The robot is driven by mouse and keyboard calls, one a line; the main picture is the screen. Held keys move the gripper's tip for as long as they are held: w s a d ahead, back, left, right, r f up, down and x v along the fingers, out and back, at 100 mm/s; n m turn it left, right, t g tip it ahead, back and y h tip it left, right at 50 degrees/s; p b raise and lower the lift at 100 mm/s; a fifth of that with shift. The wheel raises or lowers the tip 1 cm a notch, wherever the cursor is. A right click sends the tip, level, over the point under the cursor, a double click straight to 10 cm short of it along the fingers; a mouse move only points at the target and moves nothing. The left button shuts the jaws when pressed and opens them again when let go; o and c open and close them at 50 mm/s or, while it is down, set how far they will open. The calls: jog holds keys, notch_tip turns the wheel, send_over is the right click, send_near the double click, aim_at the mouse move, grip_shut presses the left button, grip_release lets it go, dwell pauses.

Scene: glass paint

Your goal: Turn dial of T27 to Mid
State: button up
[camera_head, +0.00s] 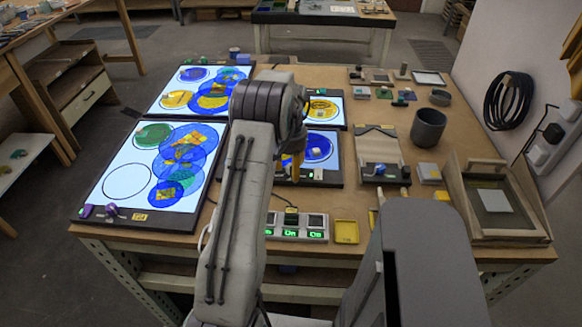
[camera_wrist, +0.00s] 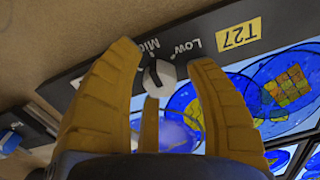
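In the wrist view, the white dial (camera_wrist: 164,76) with a dark pointer sits on a dark panel edge, beside the yellow T27 label (camera_wrist: 239,33). "Low" is printed by the dial, with a partly hidden word, apparently "Mid", left of it. The pointer appears to face that partly hidden word, but its exact setting is hard to tell. My gripper (camera_wrist: 163,54) is open, with one yellow finger on each side of the dial in this view; contact cannot be told. In the head view, my gripper (camera_head: 295,160) points down over a small lit panel (camera_head: 327,168).
Large lit panels (camera_head: 113,182) with coloured discs fill the table's left. A row of green displays (camera_head: 290,234) and a yellow tray (camera_head: 346,232) lie in front. A grey cup (camera_head: 428,127) and a wooden frame (camera_head: 512,228) stand right. My arm hides part of the table.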

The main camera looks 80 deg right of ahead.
aim_at(291, 166)
notch_tip(291, 166, up, 12)
dwell(0.9)
dwell(0.7)
jog(key=shift+d, duration=0.1)
